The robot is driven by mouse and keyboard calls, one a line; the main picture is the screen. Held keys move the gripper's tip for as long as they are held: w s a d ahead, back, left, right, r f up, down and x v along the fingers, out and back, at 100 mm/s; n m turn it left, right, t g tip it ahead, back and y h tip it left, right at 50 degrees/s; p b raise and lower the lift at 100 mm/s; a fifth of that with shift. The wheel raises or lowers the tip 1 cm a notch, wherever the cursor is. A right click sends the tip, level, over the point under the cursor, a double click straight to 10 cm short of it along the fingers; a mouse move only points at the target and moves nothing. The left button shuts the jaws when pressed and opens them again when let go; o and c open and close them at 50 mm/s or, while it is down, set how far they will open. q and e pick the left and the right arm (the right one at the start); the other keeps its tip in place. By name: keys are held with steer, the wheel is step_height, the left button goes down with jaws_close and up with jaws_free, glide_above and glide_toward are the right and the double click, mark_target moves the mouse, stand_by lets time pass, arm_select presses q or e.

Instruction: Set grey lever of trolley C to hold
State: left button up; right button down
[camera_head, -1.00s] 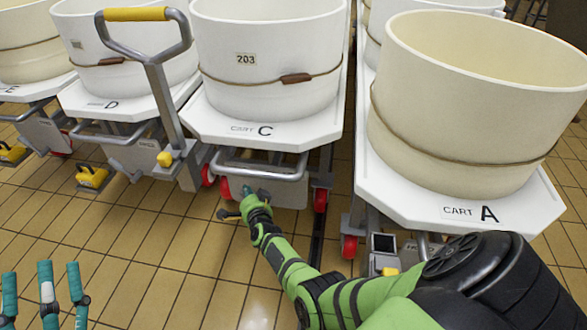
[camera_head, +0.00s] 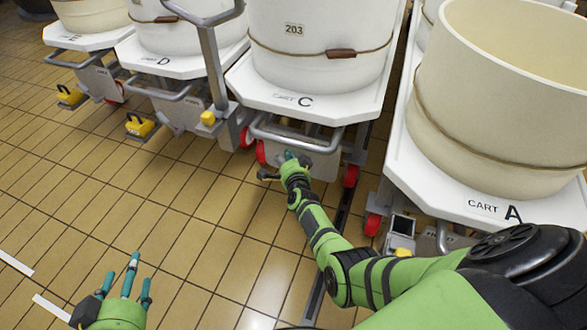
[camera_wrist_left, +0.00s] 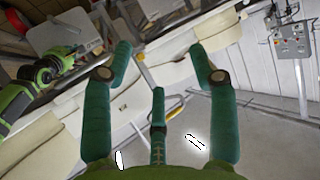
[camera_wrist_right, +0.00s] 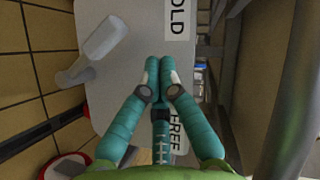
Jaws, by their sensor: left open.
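Trolley C (camera_head: 303,101) stands in the middle of the head view, a white cart with a large cream vat on it. Below its deck is a grey panel (camera_wrist_right: 105,110), seen close in the right wrist view. It bears a HOLD label (camera_wrist_right: 177,18), cut by the upper edge, and a FREE label (camera_wrist_right: 178,125), partly behind my fingers. The light grey lever (camera_wrist_right: 98,48) lies left of my fingertips, apart from them in the picture. My right gripper (camera_wrist_right: 160,65) is shut and empty, in front of the panel. My left gripper (camera_head: 128,272) is open and empty above the floor.
Cart A (camera_head: 480,205) stands close on the right. Cart D (camera_head: 165,58) and cart E (camera_head: 75,38) stand to the left. A grey push handle (camera_head: 215,65) rises left of trolley C. The tiled floor (camera_head: 130,200) in front is clear.

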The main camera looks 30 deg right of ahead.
arm_select(q)
steer(key=s+a+f+n+g+y+p, duration=0.1)
steer(key=s+a+f+g+y+p, duration=0.4)
steer(key=s+f+g, duration=0.65)
step_height(320, 180, down, 7)
steer(key=t+h, duration=0.1)
steer(key=h, duration=0.1)
steer(key=shift+s+a+r+p, duration=0.15)
steer(key=shift+a+p, duration=0.15)
steer(key=shift+p, duration=0.1)
arm_select(e)
steer(key=a+r+v, duration=0.1)
steer(key=v, duration=0.8)
steer(key=shift+r, duration=0.15)
arm_select(q)
steer(key=shift+t, duration=0.25)
arm_select(e)
steer(key=shift+w, duration=0.15)
